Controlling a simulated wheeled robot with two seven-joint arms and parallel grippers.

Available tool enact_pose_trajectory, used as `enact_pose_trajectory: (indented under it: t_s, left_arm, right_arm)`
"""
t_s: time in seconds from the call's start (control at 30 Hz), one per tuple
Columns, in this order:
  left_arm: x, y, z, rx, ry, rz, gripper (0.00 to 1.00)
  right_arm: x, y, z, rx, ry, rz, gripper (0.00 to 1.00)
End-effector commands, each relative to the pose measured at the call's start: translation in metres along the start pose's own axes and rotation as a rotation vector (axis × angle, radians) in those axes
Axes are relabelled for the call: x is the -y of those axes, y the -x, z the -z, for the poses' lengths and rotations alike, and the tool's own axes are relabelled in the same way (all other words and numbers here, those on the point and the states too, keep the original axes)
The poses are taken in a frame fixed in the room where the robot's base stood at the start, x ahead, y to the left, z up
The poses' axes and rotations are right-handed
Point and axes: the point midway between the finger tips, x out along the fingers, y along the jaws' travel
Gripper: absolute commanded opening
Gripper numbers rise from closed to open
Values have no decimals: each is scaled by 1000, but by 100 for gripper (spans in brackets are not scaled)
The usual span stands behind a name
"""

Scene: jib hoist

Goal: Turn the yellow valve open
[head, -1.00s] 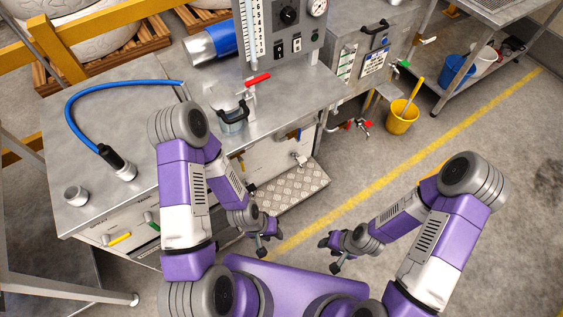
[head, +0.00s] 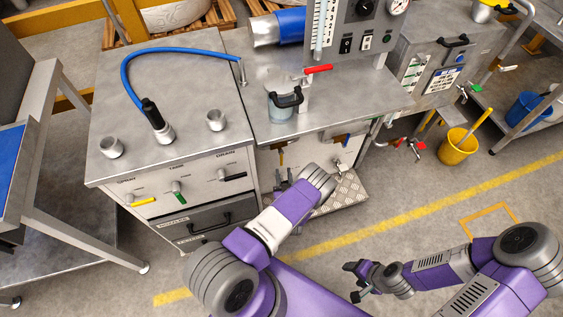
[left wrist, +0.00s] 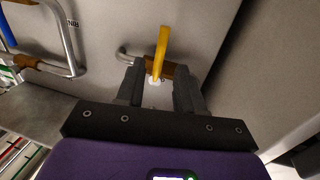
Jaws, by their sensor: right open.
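In the left wrist view a yellow lever (left wrist: 162,48) stands upright on a brass valve body (left wrist: 158,68) with a short grey pipe against a pale panel. My left gripper (left wrist: 158,94) is open, its dark fingers apart on either side of the valve's lower part; contact cannot be told. In the head view my left gripper (head: 281,182) is low before the panel under the counter, partly behind my arm, and a small yellow part (head: 281,158) shows just above it. Another yellow lever (head: 142,201) lies sideways on the left cabinet front. My right gripper (head: 355,281) is open and empty over the floor.
The left cabinet (head: 205,165) also has green (head: 178,196) and black (head: 232,177) levers above a drawer handle (head: 210,224). A checkered step plate (head: 345,190) lies below the counter. A yellow bucket (head: 457,148) stands right. The floor there is mostly clear.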

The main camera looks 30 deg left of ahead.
Motion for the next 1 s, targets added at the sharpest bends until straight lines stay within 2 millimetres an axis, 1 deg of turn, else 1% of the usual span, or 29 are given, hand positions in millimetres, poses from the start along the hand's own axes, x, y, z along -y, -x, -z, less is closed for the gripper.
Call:
enact_pose_trajectory:
  t_s: [0.3, 0.4, 0.53, 0.8, 0.83, 1.0]
  left_arm:
    - [0, -48, -1, -4, 1, 2, 37]
    - [0, -60, -1, -3, 2, 2, 37]
    - [0, -69, 0, -1, 1, 1, 37]
    - [0, -71, 0, 1, 0, 1, 37]
    - [0, -71, 0, 1, 0, 1, 35]
    - [0, -71, 0, 1, 0, 1, 9]
  right_arm:
    - [-6, -15, 1, 0, 0, 0, 62]
    - [-7, -19, 1, 0, 0, 0, 62]
    - [-8, -21, 1, 0, 0, 0, 62]
    - [-8, -20, 1, 0, 0, 0, 62]
    - [-8, -20, 1, 0, 0, 0, 62]
    - [-8, -20, 1, 0, 0, 0, 62]
